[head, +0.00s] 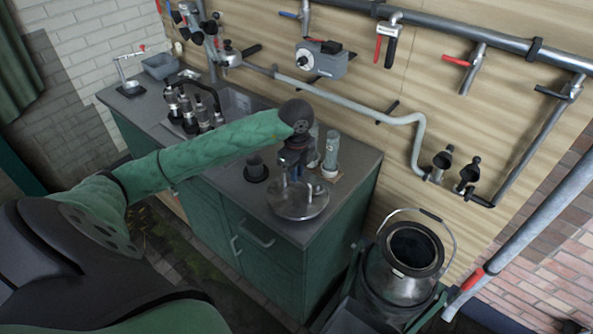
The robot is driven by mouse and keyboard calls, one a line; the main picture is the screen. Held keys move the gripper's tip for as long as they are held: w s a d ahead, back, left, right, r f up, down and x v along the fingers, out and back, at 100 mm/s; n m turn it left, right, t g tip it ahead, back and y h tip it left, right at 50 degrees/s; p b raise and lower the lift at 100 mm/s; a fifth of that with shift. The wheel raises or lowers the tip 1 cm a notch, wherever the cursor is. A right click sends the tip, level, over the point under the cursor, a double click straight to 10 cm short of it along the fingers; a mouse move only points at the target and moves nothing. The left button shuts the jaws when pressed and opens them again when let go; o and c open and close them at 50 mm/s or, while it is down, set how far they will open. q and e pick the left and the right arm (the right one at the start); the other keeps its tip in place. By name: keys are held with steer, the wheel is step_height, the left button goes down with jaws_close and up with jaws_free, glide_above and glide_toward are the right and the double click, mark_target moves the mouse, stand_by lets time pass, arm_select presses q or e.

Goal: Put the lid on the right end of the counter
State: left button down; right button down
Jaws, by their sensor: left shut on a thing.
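The lid (298,204) is a round, shiny metal disc with a raised handle, in the head view at the right end of the counter. My left gripper (291,172) reaches down from above and is shut on the lid at its handle. The lid is level, over or on the dark counter top (337,202) near its front right corner. I cannot tell whether it touches the surface. My gripper hides part of the handle. My right gripper is not in view.
A black cup (256,167) stands left of the lid. A clear cylinder (331,150) stands behind it. A bottle rack (193,107) and sink (238,103) are further left. An open metal churn (392,281) stands on the floor at right. Pipes (415,130) run along the wall.

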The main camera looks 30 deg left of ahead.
arm_select(q)
steer(key=shift+f, duration=0.35)
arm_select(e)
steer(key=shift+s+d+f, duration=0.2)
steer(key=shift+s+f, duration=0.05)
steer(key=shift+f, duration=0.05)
arm_select(q)
steer(key=c, duration=1.6)
jaws_free()
steer(key=shift+f, duration=0.1)
steer(key=shift+o, duration=0.6)
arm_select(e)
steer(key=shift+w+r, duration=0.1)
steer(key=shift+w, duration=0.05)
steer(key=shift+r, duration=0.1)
